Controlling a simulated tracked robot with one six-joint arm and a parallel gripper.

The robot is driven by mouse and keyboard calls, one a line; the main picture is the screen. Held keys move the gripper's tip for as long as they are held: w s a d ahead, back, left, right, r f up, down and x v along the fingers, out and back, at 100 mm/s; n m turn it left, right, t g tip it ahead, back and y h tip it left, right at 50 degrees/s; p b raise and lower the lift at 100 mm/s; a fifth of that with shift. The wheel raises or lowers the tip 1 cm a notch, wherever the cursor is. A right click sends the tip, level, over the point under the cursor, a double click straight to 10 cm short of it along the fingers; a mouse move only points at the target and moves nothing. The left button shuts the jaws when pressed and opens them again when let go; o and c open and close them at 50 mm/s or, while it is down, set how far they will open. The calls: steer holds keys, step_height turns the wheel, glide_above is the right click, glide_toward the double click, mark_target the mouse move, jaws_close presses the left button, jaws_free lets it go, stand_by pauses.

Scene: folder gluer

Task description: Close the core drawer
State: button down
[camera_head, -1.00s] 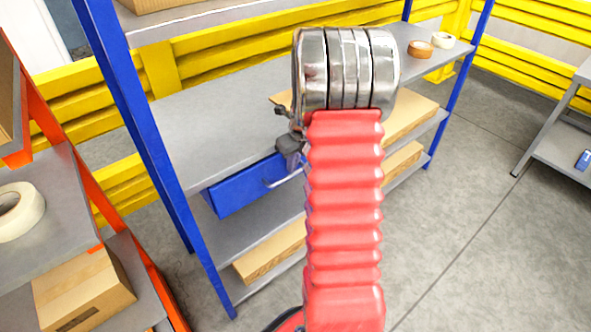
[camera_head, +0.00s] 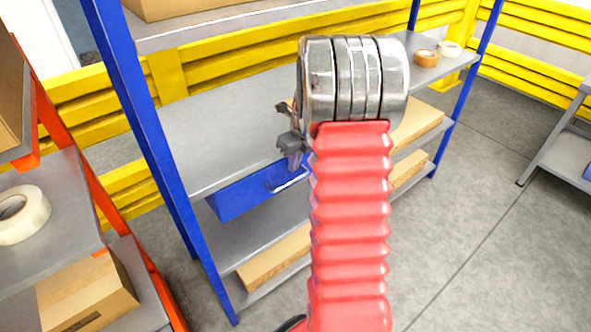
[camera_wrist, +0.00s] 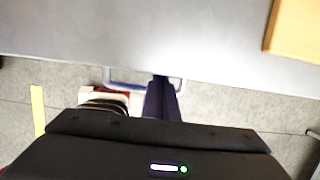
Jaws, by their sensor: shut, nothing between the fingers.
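The blue core drawer (camera_head: 238,196) hangs under the grey middle shelf board, and its front looks about level with the board's edge. Its bar handle (camera_head: 290,181) also shows in the wrist view (camera_wrist: 128,84), just past the board's edge. My gripper (camera_head: 294,160) is shut and empty, pointing down at the board's front edge, just above and beside the handle. In the wrist view its dark fingers (camera_wrist: 161,98) overlap the handle's bar. I cannot tell whether they touch it. My red arm hides the drawer's right side.
The blue-posted rack's grey board (camera_head: 215,125) is mostly bare, with tape rolls (camera_head: 427,57) at its far right. A cardboard piece (camera_head: 275,258) lies on the lower shelf. An orange rack with a white tape roll (camera_head: 20,214) stands left.

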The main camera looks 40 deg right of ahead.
steer(key=v, duration=0.7)
steer(key=shift+s+d, duration=0.2)
steer(key=shift+s, duration=0.15)
steer(key=s+a+r+m+t, duration=0.1)
steer(key=s+a+r+m, duration=0.2)
steer(key=s+a+m, duration=0.3)
steer(key=s+a+r+m+t, duration=0.1)
steer(key=s+a+r+m, duration=0.3)
steer(key=a+m, duration=1.2)
steer(key=s+a+r+m, duration=0.4)
steer(key=s+a+m, duration=0.5)
steer(key=a+m, duration=0.2)
steer(key=shift+s+r+m+t, duration=0.25)
steer(key=shift+s+m+t, duration=0.15)
steer(key=shift+m, duration=0.8)
